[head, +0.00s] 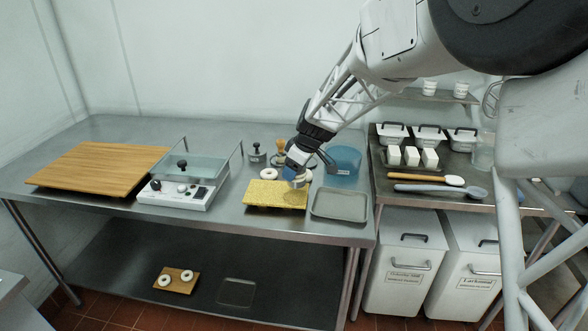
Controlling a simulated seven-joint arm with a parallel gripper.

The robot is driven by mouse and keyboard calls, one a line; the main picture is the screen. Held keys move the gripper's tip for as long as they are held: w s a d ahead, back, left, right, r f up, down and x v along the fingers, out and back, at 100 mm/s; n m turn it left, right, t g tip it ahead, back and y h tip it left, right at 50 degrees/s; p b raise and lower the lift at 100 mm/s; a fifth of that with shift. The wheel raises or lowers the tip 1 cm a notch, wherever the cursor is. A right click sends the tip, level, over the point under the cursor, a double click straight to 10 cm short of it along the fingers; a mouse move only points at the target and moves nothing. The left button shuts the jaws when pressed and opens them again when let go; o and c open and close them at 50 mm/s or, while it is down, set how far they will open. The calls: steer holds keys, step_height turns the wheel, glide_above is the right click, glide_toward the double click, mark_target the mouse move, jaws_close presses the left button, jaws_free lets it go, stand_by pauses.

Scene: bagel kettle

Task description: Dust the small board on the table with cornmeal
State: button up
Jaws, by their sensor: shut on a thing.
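The small board (262,199) lies on the steel table near its front edge, to the right of the white scale. Its top looks covered in speckled yellow cornmeal. My gripper (295,163) is above the board's right back part, shut on a small pale shaker (297,180). The shaker is just over the board and looks tilted. Its far side and most of the fingers are hidden or too small to make out.
A grey tray (340,205) sits right of the board, and a blue tub (345,160) behind it. The scale (176,196) and a large wooden board (95,168) are to the left.

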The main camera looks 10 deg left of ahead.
steer(key=shift+w+a, duration=0.1)
steer(key=shift+w, duration=2.15)
steer(key=a, duration=1.3)
steer(key=shift+s, duration=0.25)
steer(key=shift+a, duration=0.1)
step_height(320, 180, up, 11)
stand_by(0.8)
stand_by(0.3)
